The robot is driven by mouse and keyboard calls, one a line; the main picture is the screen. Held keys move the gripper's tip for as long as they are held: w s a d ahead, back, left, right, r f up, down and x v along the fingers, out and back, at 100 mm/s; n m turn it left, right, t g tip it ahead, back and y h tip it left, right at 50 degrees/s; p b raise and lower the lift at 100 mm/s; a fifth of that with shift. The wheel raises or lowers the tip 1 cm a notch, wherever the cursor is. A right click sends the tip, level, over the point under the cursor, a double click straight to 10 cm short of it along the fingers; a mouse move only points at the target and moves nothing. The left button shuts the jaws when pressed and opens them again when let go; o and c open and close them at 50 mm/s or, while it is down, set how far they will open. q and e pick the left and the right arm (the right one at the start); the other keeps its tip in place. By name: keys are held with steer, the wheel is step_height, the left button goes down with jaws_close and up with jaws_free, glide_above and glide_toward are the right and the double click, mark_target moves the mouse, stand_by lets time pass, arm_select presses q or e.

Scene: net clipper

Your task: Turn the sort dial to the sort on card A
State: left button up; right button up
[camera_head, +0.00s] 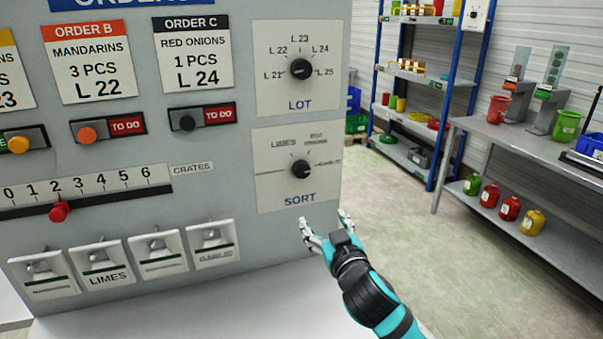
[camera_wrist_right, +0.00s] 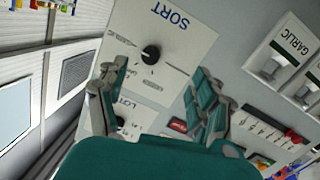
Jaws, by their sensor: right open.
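The sort dial (camera_head: 301,168) is a black round knob on a pale plate marked SORT, low on the right of the grey panel. Its labels are small and blurred; one at upper left seems to read LIMES. I cannot tell clearly where its pointer stands. Only the right edge of an order card (camera_head: 12,70) shows at far left, with letters ending NS and 23. My right gripper (camera_head: 325,219) is open and empty, below and slightly right of the dial, apart from it. The wrist view shows the dial (camera_wrist_right: 151,54) ahead between the open fingers (camera_wrist_right: 160,78). My left gripper is out of view.
The lot dial (camera_head: 301,69) sits above the sort dial. Cards B (camera_head: 90,62) and C (camera_head: 194,52), switches, a crates slider (camera_head: 60,211) and several flip covers (camera_head: 101,262) fill the panel's left. Shelves (camera_head: 420,77) and a bench (camera_head: 500,140) stand at right, with open floor between.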

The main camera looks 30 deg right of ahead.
mark_target(303, 173)
steer(key=shift+t, duration=0.5)
steer(key=r+p+x, duration=0.1)
steer(key=x, duration=0.4)
steer(key=r+p+x, duration=0.1)
steer(key=p+x, duration=0.1)
steer(key=x, duration=0.4)
steer(key=p+x, duration=0.2)
steer(key=x, duration=0.4)
steer(key=shift+s+d+r, duration=0.1)
steer(key=shift+d+r, duration=0.25)
steer(key=shift+r, duration=0.05)
steer(key=shift+w+d+f, duration=0.1)
steer(key=shift+w+d, duration=0.15)
steer(key=shift+w, duration=0.4)
steer(key=c, duration=1.2)
